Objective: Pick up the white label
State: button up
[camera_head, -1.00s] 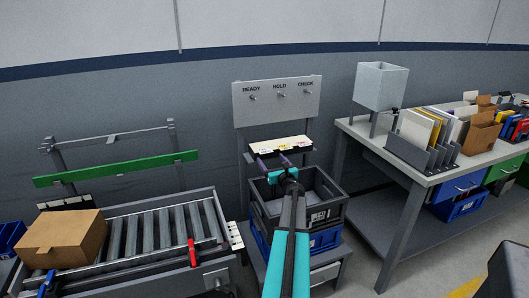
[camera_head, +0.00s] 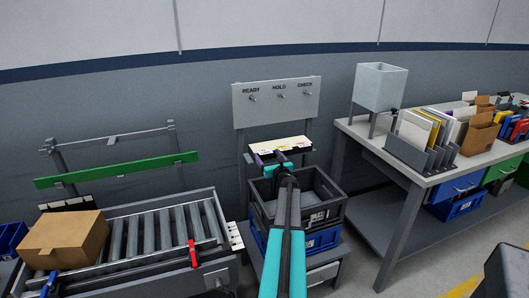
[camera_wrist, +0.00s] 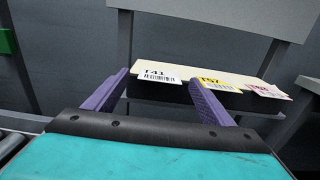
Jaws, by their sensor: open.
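The white label (camera_wrist: 160,75), marked T41 with a barcode, hangs at the left front edge of a pale shelf (camera_wrist: 210,73). The shelf also shows in the head view (camera_head: 285,143). A yellow label (camera_wrist: 218,84) marked T57 and a pink label (camera_wrist: 266,91) hang to its right. My gripper (camera_wrist: 158,82) is open and empty, its purple fingers pointing at the shelf. In the wrist view the white label lies between the fingertips, with the right finger close to the yellow label. In the head view my gripper (camera_head: 271,159) is just in front of the shelf.
A grey panel (camera_head: 278,103) with READY, HOLD and CHECK hooks stands above the shelf. A dark crate (camera_head: 337,205) sits below my arm. A roller conveyor (camera_head: 150,235) with a cardboard box (camera_head: 62,240) is left; a table (camera_head: 433,178) with files is right.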

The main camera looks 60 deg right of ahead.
dwell(0.6)
jog(key=c, duration=1.1)
